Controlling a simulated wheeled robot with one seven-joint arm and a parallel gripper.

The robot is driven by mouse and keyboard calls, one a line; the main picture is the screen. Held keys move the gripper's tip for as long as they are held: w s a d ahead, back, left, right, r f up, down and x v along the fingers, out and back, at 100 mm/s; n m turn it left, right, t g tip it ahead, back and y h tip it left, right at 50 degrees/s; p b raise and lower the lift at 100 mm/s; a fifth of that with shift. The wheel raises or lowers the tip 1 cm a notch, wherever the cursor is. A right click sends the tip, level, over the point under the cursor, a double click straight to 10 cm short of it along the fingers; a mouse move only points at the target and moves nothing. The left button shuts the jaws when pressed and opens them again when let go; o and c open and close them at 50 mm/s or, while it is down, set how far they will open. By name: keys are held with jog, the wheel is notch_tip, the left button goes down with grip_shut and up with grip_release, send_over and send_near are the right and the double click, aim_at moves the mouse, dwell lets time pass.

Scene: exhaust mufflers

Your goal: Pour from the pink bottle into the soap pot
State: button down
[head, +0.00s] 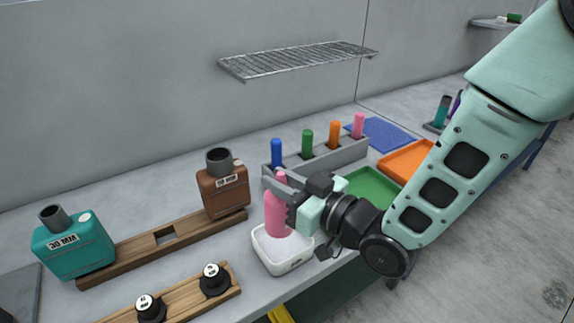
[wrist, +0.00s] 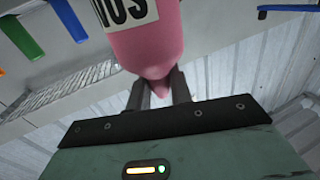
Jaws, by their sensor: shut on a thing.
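My gripper (head: 281,190) is shut on the pink bottle (head: 277,216), holding it near its narrow upper end. The bottle looks about upright in the head view, its lower end over or just behind the white soap pot (head: 284,267). Whether it touches the pot cannot be told. In the wrist view, the bottle (wrist: 150,50) tapers to a narrow end between the two fingers (wrist: 159,90), and part of a black-lettered label shows. The pot is open-topped and stands on the bench near its front edge. Its contents are not clear.
A grey rack (head: 325,157) with blue, green, orange and pink pegs stands just behind the gripper. A brown container (head: 224,190) and a teal container (head: 73,245) stand left. Green (head: 371,187) and orange (head: 404,160) trays lie right. A wire shelf (head: 297,59) hangs on the wall.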

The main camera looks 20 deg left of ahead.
aim_at(277, 216)
jog(key=m, duration=0.1)
jog(key=f+m+p, duration=0.1)
jog(key=m+p, duration=0.1)
jog(key=shift+s+a+f+m, duration=0.1)
jog(key=shift+s+f+m, duration=0.15)
jog(key=shift+m, duration=0.15)
jog(key=m+p, duration=0.1)
jog(key=f+m, duration=0.1)
jog(key=m, duration=0.1)
jog(key=shift+s+f+p, duration=0.2)
jog(key=shift+p, duration=0.2)
notch_tip(277, 216, down, 2)
jog(key=m+b, duration=0.2)
jog(key=shift+a+f+m, duration=0.1)
jog(key=shift+f+m, duration=0.1)
jog(key=shift+m, duration=0.1)
jog(key=shift+s+a+f+m+b, duration=0.1)
jog(key=shift+f+m+b, duration=0.45)
jog(key=shift+m, duration=0.35)
jog(key=shift+s+f+m+b, duration=0.1)
jog(key=shift+f+m+b, duration=0.4)
jog(key=shift+m, duration=0.4)
jog(key=shift+f, duration=0.1)
jog(key=shift+f, duration=0.1)
